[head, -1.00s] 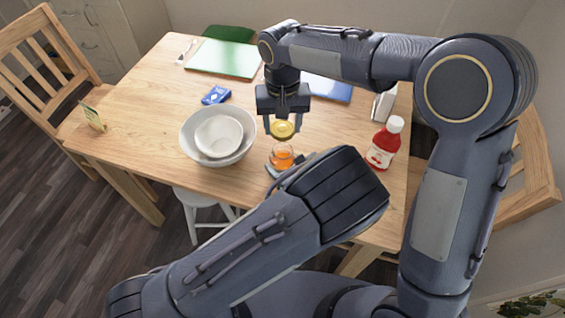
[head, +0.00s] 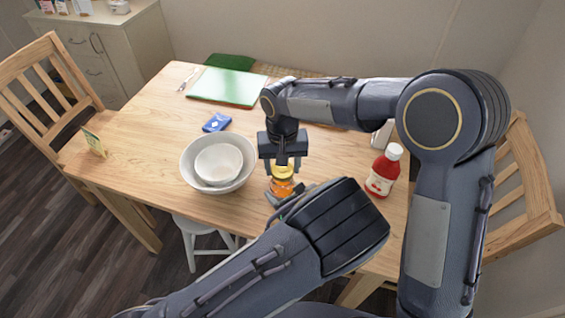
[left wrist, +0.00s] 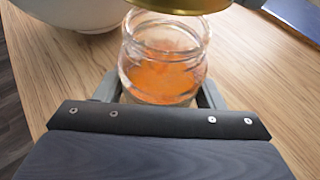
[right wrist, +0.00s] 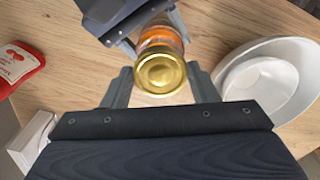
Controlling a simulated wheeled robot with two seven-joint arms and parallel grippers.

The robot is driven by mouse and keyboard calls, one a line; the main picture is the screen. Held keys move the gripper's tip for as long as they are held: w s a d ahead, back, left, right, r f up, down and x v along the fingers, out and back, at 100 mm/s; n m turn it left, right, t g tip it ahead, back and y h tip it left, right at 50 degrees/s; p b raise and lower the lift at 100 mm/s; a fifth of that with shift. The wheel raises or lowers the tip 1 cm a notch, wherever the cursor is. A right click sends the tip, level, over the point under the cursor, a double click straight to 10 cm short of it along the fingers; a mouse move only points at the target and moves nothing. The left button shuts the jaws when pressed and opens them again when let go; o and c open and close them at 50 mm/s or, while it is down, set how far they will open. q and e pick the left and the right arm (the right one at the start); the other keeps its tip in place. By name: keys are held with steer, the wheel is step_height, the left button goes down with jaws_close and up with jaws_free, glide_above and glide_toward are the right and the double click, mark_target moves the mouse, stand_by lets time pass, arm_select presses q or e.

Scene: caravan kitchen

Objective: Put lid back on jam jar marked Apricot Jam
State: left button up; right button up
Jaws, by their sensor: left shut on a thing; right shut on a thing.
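The jam jar (head: 281,187) is clear glass with orange jam and stands on the table near its front edge. In the left wrist view the jar (left wrist: 163,65) sits between the fingers of my left gripper (left wrist: 160,92), which is shut on it. The gold lid (right wrist: 160,73) is between the fingertips of my right gripper (right wrist: 160,85), which is shut on it. In the left wrist view the lid (left wrist: 180,4) is just over the jar's mouth, with a small gap visible. In the head view the lid (head: 283,171) is right above the jar. No label is readable.
Nested white bowls (head: 218,163) stand left of the jar. A red bottle (head: 384,171) with a white cap stands to the right.

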steer(key=shift+f, duration=0.15)
steer(key=shift+f, duration=0.75)
steer(key=shift+f, duration=0.55)
arm_select(q)
jaws_close()
arm_select(e)
steer(key=m, duration=0.3)
steer(key=o, duration=0.9)
steer(key=shift+r, duration=2.25)
